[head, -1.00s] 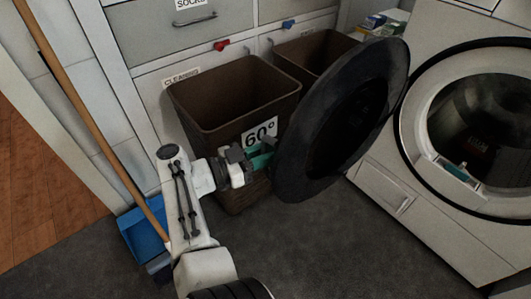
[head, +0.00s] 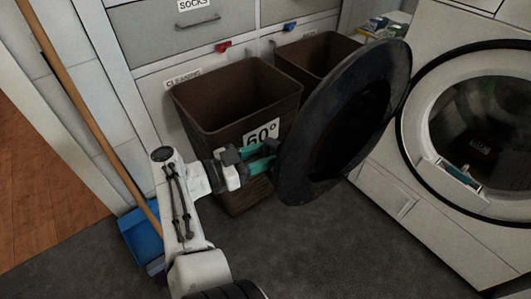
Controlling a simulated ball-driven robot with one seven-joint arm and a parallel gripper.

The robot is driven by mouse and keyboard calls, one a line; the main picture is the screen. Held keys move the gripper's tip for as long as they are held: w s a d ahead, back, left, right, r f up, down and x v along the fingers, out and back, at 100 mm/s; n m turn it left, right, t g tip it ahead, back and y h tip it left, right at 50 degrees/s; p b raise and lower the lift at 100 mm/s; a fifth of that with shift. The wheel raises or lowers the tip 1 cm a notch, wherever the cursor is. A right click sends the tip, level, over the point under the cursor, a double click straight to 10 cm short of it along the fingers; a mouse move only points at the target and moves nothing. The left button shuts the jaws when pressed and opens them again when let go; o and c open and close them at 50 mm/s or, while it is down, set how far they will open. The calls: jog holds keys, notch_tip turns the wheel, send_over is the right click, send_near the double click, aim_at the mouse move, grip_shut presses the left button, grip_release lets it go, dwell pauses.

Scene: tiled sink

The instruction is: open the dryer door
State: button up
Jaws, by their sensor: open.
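The dryer door (head: 303,160) is round and dark. It stands swung wide open, out to the left of the white dryer (head: 405,170). The dryer's round opening (head: 480,135) shows at the right with a pale ring around it. My gripper (head: 268,156) has teal fingers and is at the left edge of the door. The fingers are apart, and their tips come close to the door's rim; I cannot tell whether they touch it.
A brown bin (head: 225,120) labelled 60° stands behind my gripper, and a second brown bin (head: 318,55) is behind the door. A broom (head: 95,125) and a blue dustpan (head: 140,235) are at the left. The dark floor in front is clear.

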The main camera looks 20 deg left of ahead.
jog(key=b+v, duration=0.3)
jog(key=v, duration=0.6)
jog(key=shift+s+a, duration=0.25)
jog(key=shift+a, duration=0.05)
